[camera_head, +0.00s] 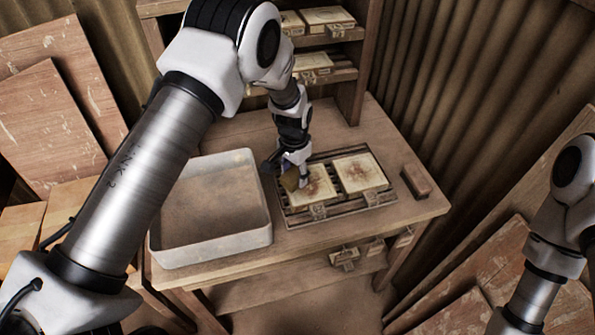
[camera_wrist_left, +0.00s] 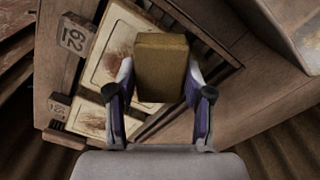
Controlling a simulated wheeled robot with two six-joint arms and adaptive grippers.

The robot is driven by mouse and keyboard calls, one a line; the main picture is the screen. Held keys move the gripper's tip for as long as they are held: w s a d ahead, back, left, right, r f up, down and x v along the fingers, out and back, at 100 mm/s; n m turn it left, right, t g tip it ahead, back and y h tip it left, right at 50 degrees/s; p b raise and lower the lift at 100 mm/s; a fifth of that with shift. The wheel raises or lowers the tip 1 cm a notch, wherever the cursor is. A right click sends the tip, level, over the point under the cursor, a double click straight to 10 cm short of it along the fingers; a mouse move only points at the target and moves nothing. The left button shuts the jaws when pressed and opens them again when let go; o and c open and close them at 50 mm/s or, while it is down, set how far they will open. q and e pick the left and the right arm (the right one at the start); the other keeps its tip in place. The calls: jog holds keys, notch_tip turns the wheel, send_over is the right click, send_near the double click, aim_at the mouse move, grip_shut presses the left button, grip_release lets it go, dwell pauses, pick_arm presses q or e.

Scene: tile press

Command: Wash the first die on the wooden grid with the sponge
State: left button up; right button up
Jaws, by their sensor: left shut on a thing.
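My left gripper (camera_head: 293,166) is shut on the sponge (camera_head: 289,181), a yellow-brown block. In the left wrist view the sponge (camera_wrist_left: 161,68) sits between both fingers. The wooden grid (camera_head: 345,208) lies on the table and bears two pale dies with reddish-brown stains. The left die (camera_head: 318,188) is beside and partly behind the sponge; it also shows in the wrist view (camera_wrist_left: 112,45). The right die (camera_head: 362,173) is clear of the gripper. I cannot tell whether the sponge touches the left die. My right gripper is out of view; only part of its arm shows.
A large pale basin (camera_head: 262,236) with a brown inside stands left of the grid. A small brown block (camera_head: 416,180) lies at the table's right. Shelves (camera_head: 335,75) with more dies stand behind.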

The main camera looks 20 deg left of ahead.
pick_arm(q)
jog(key=shift+s+a+r+p, duration=0.2)
jog(key=shift+a+r+p, duration=0.1)
jog(key=shift+a, duration=0.05)
jog(key=shift+r+p, duration=0.25)
jog(key=shift+p, duration=0.05)
jog(key=shift+w+d+r+p, duration=0.1)
jog(key=shift+d+r+p, duration=0.05)
jog(key=shift+r+p, duration=0.35)
jog(key=shift+w+d+r+p, duration=0.1)
jog(key=shift+r+p, duration=0.25)
jog(key=shift+r, duration=0.2)
notch_tip(320, 180, up, 2)
jog(key=shift+s+a+r+p, duration=0.15)
jog(key=shift+r+p, duration=0.05)
jog(key=shift+p, duration=0.65)
jog(key=shift+r+p, duration=0.5)
jog(key=shift+r, duration=0.2)
